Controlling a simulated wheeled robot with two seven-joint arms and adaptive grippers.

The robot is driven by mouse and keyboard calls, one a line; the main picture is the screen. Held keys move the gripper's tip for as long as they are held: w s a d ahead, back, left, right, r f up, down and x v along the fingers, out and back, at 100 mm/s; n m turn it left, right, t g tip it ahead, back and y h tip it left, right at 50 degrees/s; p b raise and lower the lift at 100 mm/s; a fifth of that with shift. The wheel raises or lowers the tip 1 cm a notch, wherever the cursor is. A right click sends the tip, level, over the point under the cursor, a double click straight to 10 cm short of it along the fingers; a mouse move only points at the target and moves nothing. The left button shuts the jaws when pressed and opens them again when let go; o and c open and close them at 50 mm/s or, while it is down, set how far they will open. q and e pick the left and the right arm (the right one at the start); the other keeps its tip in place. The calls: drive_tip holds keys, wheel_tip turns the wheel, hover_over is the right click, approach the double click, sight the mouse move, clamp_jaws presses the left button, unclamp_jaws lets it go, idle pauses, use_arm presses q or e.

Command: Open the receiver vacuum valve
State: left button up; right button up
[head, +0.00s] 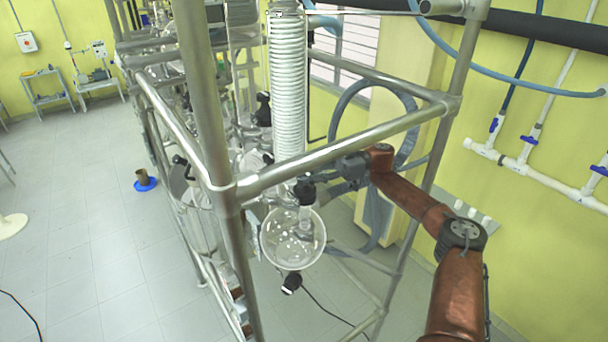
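The round glass receiver flask (292,240) hangs inside the metal frame, below the white coiled condenser (288,90). A black valve knob (304,191) sits on the glass neck above the flask. Another black valve (291,283) is at the flask's bottom outlet. I cannot tell from labels which is the vacuum valve. My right arm reaches in from the right, and its dark gripper (325,187) is at the right side of the upper knob, close to it. The frame rail and small size hide whether the fingers touch or grip it. My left gripper is out of view.
A metal rail (340,150) crosses just above my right gripper, and a thick post (210,100) stands to the left. A grey hose (345,100) loops behind. White pipes with blue valves (530,165) line the right wall. Open tiled floor lies left.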

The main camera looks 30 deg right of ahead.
drive_tip(key=shift+r+n+g, duration=0.1)
drive_tip(key=shift+n+g, duration=0.5)
drive_tip(key=shift+g, duration=0.4)
drive_tip(key=shift+d+r+n+g, duration=0.1)
drive_tip(key=shift+n+g, duration=0.2)
drive_tip(key=shift+g, duration=0.1)
drive_tip(key=o, duration=1.2)
drive_tip(key=shift+f+t, duration=0.2)
drive_tip(key=shift+t, duration=0.2)
drive_tip(key=shift+s+m+t, duration=0.1)
drive_tip(key=shift+m+t, duration=1.4)
drive_tip(key=shift+t, duration=0.4)
drive_tip(key=shift+f+m+t+h, duration=0.1)
drive_tip(key=shift+m+t+h, duration=1.4)
drive_tip(key=shift+t, duration=0.55)
drive_tip(key=shift+m+t+h, duration=1.3)
drive_tip(key=shift+m+t, duration=0.3)
drive_tip(key=shift+t, duration=0.45)
drive_tip(key=shift+m+t+h, duration=0.3)
